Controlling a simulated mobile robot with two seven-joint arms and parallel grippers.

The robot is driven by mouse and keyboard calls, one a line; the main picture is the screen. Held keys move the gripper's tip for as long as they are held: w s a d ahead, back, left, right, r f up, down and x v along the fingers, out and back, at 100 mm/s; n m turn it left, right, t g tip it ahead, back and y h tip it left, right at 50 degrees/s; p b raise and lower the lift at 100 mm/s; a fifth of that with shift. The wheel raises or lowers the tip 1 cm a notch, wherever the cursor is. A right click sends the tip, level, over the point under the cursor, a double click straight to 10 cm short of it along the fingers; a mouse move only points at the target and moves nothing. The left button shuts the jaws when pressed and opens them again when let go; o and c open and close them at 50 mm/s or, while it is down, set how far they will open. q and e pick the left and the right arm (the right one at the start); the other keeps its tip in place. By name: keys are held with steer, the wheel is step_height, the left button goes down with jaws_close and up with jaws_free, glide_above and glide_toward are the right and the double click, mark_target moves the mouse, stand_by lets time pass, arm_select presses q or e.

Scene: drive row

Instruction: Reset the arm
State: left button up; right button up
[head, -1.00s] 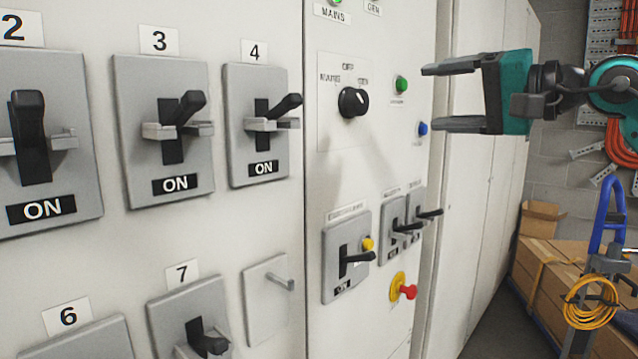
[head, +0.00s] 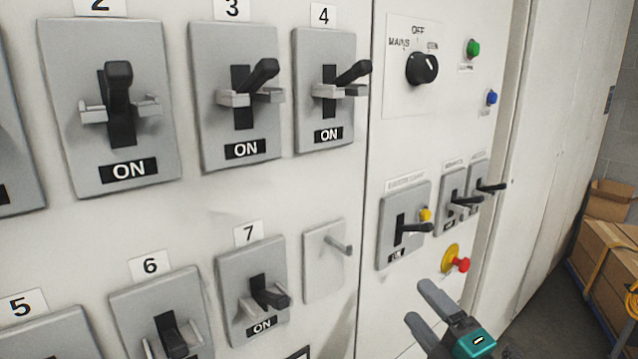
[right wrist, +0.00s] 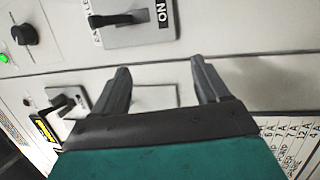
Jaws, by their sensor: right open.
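My right gripper (head: 428,307) is low in the head view, in front of the cabinet and left of the red emergency button (head: 461,264). Its two grey fingers are apart with nothing between them. In the right wrist view the open fingers (right wrist: 160,88) point at the white panel, with a black switch lever (right wrist: 122,19) beyond them. My left gripper is out of view in both pictures.
The cabinet front carries numbered switches, such as switch 4 (head: 325,88) and switch 7 (head: 252,290), with levers sticking out. A selector knob (head: 422,67) is at upper right.

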steer(key=s+f+m+g+h, duration=0.2)
steer(key=s+f+m, duration=0.3)
steer(key=f, duration=0.3)
steer(key=s+d+f+m+g+h, duration=0.1)
steer(key=s+f+m+g+h, duration=0.1)
steer(key=s+f+m, duration=0.3)
step_height(320, 180, down, 3)
steer(key=m+h, duration=0.1)
steer(key=m, duration=0.2)
steer(key=shift+m, duration=0.3)
steer(key=s+f+m+g, duration=0.1)
steer(key=s+f+m, duration=0.1)
steer(key=s, duration=0.1)
steer(key=s+f+m+g, duration=0.1)
steer(key=s+f+m, duration=0.1)
steer(key=s+f, duration=0.1)
steer(key=s+f+m+g+h, duration=0.1)
steer(key=s+f+m, duration=0.1)
steer(key=s+f, duration=0.1)
steer(key=shift+s+a+m+g+p, duration=0.1)
steer(key=shift+s+m+g+p, duration=0.2)
steer(key=shift+s+p, duration=0.1)
steer(key=shift+c, duration=0.2)
